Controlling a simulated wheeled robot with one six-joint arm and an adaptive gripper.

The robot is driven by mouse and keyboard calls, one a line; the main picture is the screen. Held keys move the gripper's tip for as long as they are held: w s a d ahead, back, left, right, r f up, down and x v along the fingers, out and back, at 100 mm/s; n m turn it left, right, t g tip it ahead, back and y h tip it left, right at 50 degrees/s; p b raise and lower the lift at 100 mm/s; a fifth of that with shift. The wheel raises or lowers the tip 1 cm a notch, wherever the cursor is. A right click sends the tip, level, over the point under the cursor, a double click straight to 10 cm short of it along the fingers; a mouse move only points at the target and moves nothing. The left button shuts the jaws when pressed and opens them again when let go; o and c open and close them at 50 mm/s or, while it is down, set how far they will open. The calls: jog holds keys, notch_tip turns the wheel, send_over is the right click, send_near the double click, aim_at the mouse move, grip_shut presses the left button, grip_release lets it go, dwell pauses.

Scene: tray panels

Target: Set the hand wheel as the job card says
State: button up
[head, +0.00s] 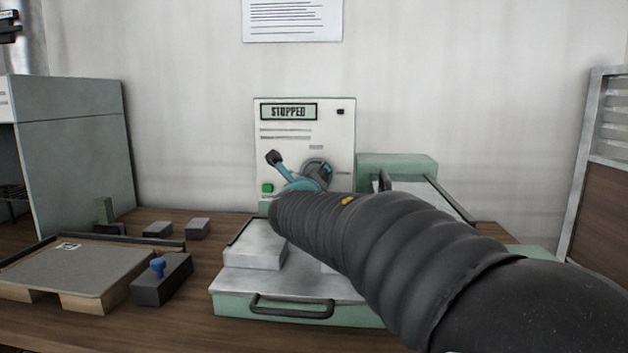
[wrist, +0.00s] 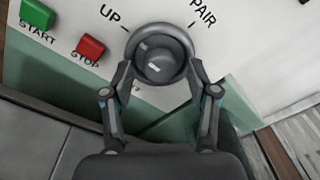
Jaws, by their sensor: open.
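The hand wheel (wrist: 157,36), a grey ring with a round hub, sits on the white panel in the wrist view. A short pale mark shows on its hub. Printed labels "UP" and "PAIR" stand at its upper left and upper right, each with a tick line. My gripper (wrist: 159,72) is open, with one finger at each lower side of the wheel; I cannot tell whether they touch it. In the head view the machine panel (head: 334,128) reads "STOPPED", and my arm hides much below it. A sheet (head: 292,19) hangs above; its text is too small to read.
Green START (wrist: 38,14) and red STOP (wrist: 91,47) buttons lie left of the wheel. A handled plate (head: 235,287) lies under my arm.

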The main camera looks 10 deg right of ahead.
grip_shut()
jog(key=shift+m+b, duration=0.3)
jog(key=shift+m, duration=0.1)
jog(key=m+y+b, duration=0.1)
jog(key=m+b, duration=0.6)
jog(key=m, duration=1)
jog(key=m+b, duration=0.6)
jog(key=m, duration=1)
jog(key=shift+r+m+t+y+b, duration=0.2)
jog(key=shift+m+t+y+b, duration=0.1)
jog(key=shift+m+y+b, duration=0.1)
